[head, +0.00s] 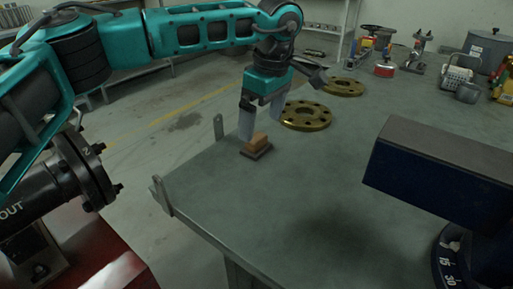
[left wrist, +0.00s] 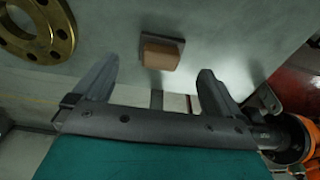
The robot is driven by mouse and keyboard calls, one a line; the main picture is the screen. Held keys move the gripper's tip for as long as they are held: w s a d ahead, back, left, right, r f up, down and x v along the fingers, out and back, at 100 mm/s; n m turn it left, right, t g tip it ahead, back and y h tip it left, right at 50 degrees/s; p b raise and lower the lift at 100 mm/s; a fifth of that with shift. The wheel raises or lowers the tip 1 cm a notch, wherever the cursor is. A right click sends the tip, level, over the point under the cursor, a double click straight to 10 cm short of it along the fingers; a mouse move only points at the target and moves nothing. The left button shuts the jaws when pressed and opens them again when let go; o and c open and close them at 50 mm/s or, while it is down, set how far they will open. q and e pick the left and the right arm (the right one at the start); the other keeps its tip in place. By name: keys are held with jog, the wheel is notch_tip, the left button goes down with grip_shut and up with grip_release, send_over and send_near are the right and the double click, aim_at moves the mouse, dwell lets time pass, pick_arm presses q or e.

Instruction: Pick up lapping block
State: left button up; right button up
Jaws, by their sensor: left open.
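The lapping block (head: 257,146) is a small block with a brown wooden top on a dark flat base. It sits on the grey-green table near its left edge. In the left wrist view the block (left wrist: 161,54) lies beyond the fingertips, roughly between them across the picture. My left gripper (head: 260,122) is open and empty, pointing down just above and behind the block, apart from it. Its two fingers also show spread wide in the left wrist view (left wrist: 158,80). My right gripper does not show.
Brass flanges (head: 305,115) (head: 343,87) lie on the table behind and right of the block. Upright metal brackets (head: 163,196) stand at the table's left edge. A dark blue device (head: 440,175) stands at the right. The table's middle is clear. Tools and containers (head: 461,75) stand at the back.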

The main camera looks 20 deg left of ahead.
aim_at(256, 136)
pick_arm(q)
jog(key=f+b, duration=0.1)
jog(key=f, duration=0.1)
jog(key=a+f, duration=0.1)
jog(key=f, duration=0.2)
jog(key=shift+w+a+f+b, duration=0.2)
jog(key=shift+f+b, duration=0.1)
jog(key=shift+b, duration=0.1)
jog(key=shift+r, duration=0.1)
jog(key=c, duration=1.4)
